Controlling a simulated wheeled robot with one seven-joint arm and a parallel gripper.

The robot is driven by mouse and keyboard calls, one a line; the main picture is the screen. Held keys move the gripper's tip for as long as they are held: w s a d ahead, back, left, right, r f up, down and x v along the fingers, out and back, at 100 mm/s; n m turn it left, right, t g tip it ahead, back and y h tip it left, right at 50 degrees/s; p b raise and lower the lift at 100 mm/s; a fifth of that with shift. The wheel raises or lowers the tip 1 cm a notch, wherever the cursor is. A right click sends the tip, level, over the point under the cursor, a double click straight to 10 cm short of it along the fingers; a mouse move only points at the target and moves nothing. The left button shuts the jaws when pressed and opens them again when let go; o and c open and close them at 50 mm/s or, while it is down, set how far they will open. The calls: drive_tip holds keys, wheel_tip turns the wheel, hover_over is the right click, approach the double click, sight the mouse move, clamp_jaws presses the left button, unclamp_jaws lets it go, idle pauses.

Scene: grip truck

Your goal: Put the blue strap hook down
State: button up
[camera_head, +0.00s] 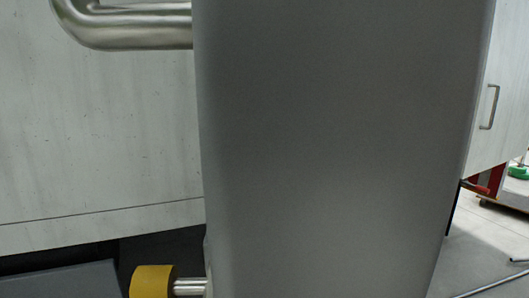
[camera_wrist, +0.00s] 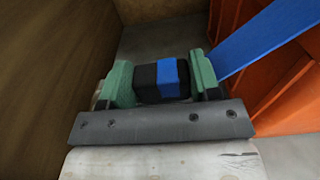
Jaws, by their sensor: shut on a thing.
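My gripper (camera_wrist: 163,84) shows in the wrist view with its two green fingers closed on a small black block with a blue band, the blue strap hook (camera_wrist: 171,78). The hook sits between the fingertips, with a finger on each side. The gripper and hook are inside a narrow space between a brown wall and an orange one. Whether the hook touches the grey surface beyond it I cannot tell. In the head view neither the gripper nor the hook shows; a large grey shape fills the middle.
A brown wooden wall (camera_wrist: 50,70) stands close on the left in the wrist view. An orange panel or bin (camera_wrist: 282,72) is close on the right, with a blue strap (camera_wrist: 265,38) slanting across it. In the head view, pale floor (camera_head: 480,240) lies at the right.

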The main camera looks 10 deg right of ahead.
drive_tip(key=o, duration=1.1)
drive_tip(key=shift+f, duration=0.1)
drive_tip(key=shift+c, duration=0.2)
drive_tip(key=v, duration=1.2)
